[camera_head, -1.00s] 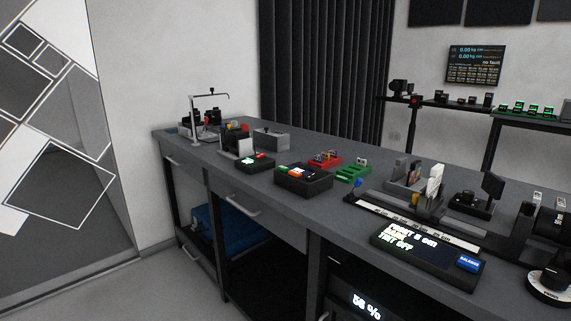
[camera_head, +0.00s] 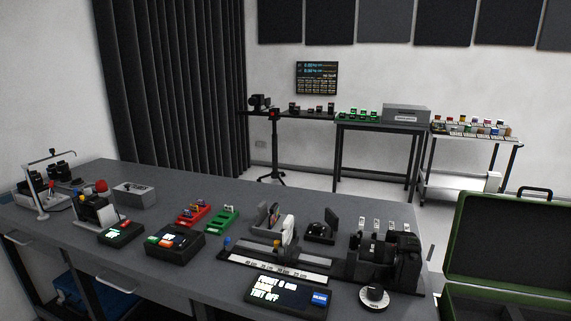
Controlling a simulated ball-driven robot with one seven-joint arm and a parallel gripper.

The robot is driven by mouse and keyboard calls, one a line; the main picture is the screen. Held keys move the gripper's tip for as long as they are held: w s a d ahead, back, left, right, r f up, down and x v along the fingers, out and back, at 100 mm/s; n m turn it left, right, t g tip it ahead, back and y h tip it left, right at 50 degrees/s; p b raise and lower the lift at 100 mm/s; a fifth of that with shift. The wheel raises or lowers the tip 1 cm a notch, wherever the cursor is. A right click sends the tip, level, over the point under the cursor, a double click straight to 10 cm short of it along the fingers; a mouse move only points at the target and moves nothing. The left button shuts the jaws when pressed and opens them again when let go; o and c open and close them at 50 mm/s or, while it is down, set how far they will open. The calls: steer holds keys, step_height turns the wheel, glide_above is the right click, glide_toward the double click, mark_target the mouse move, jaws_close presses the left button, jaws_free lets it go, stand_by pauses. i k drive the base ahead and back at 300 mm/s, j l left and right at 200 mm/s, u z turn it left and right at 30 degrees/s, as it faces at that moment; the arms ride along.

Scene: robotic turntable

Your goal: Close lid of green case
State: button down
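The green case (camera_head: 456,235) stands at the right edge of the camera_head view, beyond the right end of the workbench. Its lid (camera_head: 516,246) is open and stands raised, showing a dark inner side, with a black handle (camera_head: 538,191) at its top edge. The lower part of the case shows dark compartments (camera_head: 490,304) and is cut off by the bottom and right edges of the picture. My gripper is not in view.
A grey workbench (camera_head: 232,186) with several devices fills the left and middle. A black camera-like device (camera_head: 398,262) and a round dial (camera_head: 374,296) sit at its right end. Smaller tables (camera_head: 378,127) stand at the back wall. Some floor shows between (camera_head: 340,190).

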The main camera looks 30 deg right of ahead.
mark_target(519, 244)
steer(key=z, duration=1.65)
steer(key=i+l+z, duration=0.15)
steer(key=i+z, duration=0.65)
